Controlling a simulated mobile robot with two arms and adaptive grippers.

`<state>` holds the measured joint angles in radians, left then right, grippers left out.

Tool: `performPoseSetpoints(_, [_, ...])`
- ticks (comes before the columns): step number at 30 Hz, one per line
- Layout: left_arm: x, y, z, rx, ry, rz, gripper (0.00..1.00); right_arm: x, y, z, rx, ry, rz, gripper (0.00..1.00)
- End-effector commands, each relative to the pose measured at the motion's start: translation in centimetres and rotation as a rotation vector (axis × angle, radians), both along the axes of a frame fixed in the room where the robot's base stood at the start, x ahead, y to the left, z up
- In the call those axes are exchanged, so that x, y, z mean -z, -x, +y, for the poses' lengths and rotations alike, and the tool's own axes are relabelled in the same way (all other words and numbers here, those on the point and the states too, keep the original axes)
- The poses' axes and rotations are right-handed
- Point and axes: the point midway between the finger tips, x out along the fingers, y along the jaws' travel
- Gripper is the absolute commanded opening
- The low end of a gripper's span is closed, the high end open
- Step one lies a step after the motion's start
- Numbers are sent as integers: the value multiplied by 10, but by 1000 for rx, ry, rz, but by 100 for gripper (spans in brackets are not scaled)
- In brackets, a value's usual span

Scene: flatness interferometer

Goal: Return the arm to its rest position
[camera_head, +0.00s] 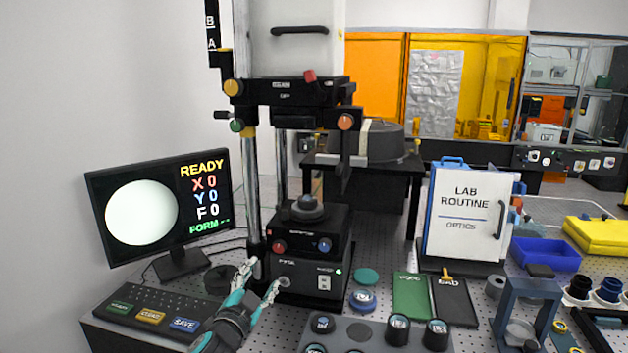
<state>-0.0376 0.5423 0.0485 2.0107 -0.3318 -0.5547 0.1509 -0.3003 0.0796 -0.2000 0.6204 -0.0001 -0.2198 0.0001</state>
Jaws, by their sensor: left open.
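My left gripper (258,283) is at the lower middle of the head view, its arm coming in from below. Its two fingers are spread apart with nothing between them. It is in front of the interferometer base (308,284), whose lower box has a switch and a small round knob. One fingertip overlaps the front of that box in the picture; I cannot tell whether it touches. A dark round piece (308,207) sits on top of the base. My right gripper is not in view.
A monitor (160,207) reading READY and a keyboard (150,315) stand at left. A grey tray (376,339) with round optics lies in front. Green and black GOOD and BAD mats (411,297), a LAB ROUTINE board (463,215) and a blue bin (545,256) are at right.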

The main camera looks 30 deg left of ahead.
Motion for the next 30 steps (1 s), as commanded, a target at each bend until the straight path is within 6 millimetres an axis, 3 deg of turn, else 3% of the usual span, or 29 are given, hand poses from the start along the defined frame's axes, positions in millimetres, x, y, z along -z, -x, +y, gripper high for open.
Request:
performPoseSetpoints(5, [6,3,-2,-3,11,16,57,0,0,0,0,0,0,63])
performPoseSetpoints(8, [32,16,-13,-19,63,85,57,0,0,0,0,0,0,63])
performPoseSetpoints(11, [78,45,-35,-49,156,226,57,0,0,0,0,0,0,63])
performPoseSetpoints(15, [147,111,-78,-93,307,493,57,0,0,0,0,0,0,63])
performPoseSetpoints(18, [177,156,-105,-110,387,654,57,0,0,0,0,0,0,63])
performPoseSetpoints(24, [207,222,-144,-120,487,880,57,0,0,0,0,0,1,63])
performPoseSetpoints(30, [218,274,-173,-118,555,1050,57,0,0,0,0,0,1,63])
